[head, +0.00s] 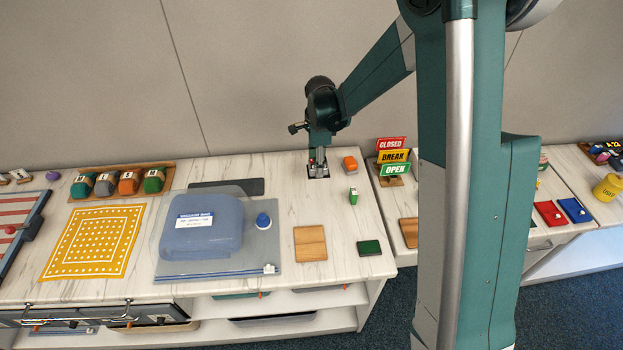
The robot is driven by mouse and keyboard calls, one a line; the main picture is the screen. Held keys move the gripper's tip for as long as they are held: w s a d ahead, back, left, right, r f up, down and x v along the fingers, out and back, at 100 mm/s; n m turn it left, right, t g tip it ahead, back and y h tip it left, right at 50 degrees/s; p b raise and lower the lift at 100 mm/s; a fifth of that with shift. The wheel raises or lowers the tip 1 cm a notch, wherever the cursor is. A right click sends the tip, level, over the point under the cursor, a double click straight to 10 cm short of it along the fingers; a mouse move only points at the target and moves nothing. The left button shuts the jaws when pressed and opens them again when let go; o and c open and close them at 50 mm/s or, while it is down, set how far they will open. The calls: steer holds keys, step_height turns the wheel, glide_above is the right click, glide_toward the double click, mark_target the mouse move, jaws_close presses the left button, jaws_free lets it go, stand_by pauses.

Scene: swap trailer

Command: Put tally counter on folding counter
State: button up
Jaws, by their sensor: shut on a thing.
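My gripper (318,171) points down over the back right part of the pale wood-grain counter (330,218). It is shut on a small grey thing between its fingers, low over a small black square patch (325,176). The fingers hide most of that thing, so I cannot tell whether it is the tally counter or whether it touches the surface. No other thing in view is clearly a tally counter. The pale counter runs along the wall; a second pale section (383,215) continues right of a seam. I cannot tell which is the folding counter.
A blue vacuum bag (205,228) lies left. Stacked signs (393,155) stand right. Bare surface lies in front of my gripper.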

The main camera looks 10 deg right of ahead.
steer(key=shift+f, duration=2.1)
steer(key=shift+f, duration=1.85)
steer(key=shift+f+b, duration=0.1)
steer(key=shift+b, duration=0.2)
steer(key=o, duration=1)
steer(key=shift+o, duration=0.6)
steer(key=shift+r+p, duration=0.4)
steer(key=shift+r, duration=5.75)
